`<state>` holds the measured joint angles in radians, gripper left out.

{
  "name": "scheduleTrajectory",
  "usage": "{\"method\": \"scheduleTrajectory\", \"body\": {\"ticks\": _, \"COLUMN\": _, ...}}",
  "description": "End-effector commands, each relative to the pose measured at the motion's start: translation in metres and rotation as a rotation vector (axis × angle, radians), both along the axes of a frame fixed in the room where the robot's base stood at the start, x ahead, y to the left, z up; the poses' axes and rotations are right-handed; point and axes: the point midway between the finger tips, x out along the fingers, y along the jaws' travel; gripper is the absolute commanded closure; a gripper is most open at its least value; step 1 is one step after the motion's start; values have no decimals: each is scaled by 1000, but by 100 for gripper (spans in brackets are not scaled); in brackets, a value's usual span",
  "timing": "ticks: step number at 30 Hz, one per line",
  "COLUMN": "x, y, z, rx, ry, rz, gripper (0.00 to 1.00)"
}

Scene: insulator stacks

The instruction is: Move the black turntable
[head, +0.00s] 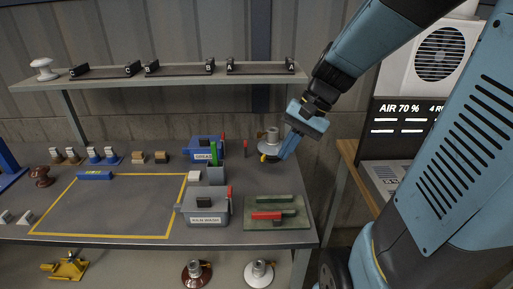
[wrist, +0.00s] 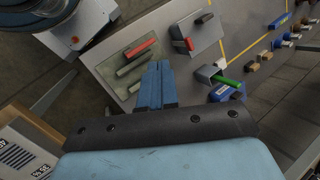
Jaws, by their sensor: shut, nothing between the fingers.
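My gripper (head: 285,152) is at the back right of the bench in the head view, its blue fingers pointing down and shut with nothing between them. In the wrist view the shut fingers (wrist: 158,66) point toward the bench. I cannot make out the turntable in the wrist view.
A yellow-outlined area (head: 110,210) is mostly bare. A shelf (head: 170,82) runs above.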

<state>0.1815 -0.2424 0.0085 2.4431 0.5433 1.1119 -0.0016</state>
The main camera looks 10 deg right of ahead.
Motion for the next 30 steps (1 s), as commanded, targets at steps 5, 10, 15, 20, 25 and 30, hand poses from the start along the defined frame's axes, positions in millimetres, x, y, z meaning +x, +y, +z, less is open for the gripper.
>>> {"method": "scheduleTrajectory", "body": {"ticks": 5, "x": 24, "y": 4, "z": -21, "rx": 165, "ry": 142, "rz": -118, "gripper": 100}}
{"method": "scheduleTrajectory", "body": {"ticks": 10, "x": 49, "y": 6, "z": -40, "rx": 324, "ry": 259, "rz": -234, "gripper": 100}}
{"method": "scheduleTrajectory", "body": {"ticks": 15, "x": 76, "y": 2, "z": -59, "rx": 485, "ry": 361, "rz": -362, "gripper": 100}}
{"method": "scheduleTrajectory", "body": {"ticks": 20, "x": 103, "y": -8, "z": -80, "rx": 636, "ry": 445, "rz": -489, "gripper": 100}}
{"method": "scheduleTrajectory", "body": {"ticks": 25, "x": 131, "y": -24, "z": -107, "rx": 796, "ry": 520, "rz": -634, "gripper": 100}}
{"method": "scheduleTrajectory", "body": {"ticks": 30, "x": 157, "y": -46, "z": -138, "rx": 953, "ry": 577, "rz": -786, "gripper": 100}}
